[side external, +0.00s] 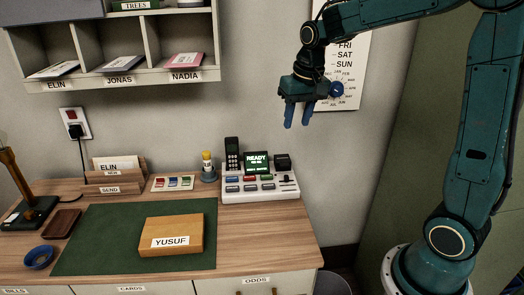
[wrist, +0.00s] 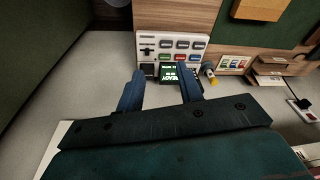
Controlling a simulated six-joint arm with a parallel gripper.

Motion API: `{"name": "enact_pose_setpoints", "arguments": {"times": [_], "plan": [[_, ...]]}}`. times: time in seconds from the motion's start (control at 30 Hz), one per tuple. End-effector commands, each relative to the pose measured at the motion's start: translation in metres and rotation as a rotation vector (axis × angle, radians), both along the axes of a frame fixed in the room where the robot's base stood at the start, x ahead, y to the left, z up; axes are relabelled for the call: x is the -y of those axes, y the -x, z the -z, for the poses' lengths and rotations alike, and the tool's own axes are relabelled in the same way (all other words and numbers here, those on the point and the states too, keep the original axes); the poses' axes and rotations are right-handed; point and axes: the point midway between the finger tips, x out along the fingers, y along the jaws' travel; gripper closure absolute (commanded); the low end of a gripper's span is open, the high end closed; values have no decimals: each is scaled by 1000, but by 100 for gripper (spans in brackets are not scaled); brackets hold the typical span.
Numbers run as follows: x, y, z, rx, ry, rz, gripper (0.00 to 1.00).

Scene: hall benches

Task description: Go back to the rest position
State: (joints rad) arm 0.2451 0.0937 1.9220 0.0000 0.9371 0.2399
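My gripper (side external: 297,122) is raised in front of the wall, well above the desk, with its fingers pointing down in the side external view. Its two blue fingers (wrist: 161,74) stand apart in the wrist view, with nothing between them. The arm is bent, coming in from the right. Below the gripper, a white console (side external: 260,188) with coloured buttons stands on the desk. Its green screen (side external: 257,162) reads "READY". The console also shows ahead of the fingers in the wrist view (wrist: 173,46).
A wall calendar (side external: 343,62) hangs close behind my gripper. Pigeonholes (side external: 195,78) hold letters at upper left. On the desk (side external: 285,238), a wooden box labelled YUSUF (side external: 171,230) lies on a green mat (side external: 95,240). The air around the gripper above the desk is free.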

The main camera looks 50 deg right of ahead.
Motion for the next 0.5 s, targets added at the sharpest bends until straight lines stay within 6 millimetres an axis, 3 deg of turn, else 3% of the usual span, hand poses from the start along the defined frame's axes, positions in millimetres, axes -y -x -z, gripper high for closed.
{"name": "enact_pose_setpoints", "arguments": {"times": [0.2,0.5], "plan": [[-28,40,-25,59,24,-94,64],[-58,96,-42,135,54,-221,64]]}}
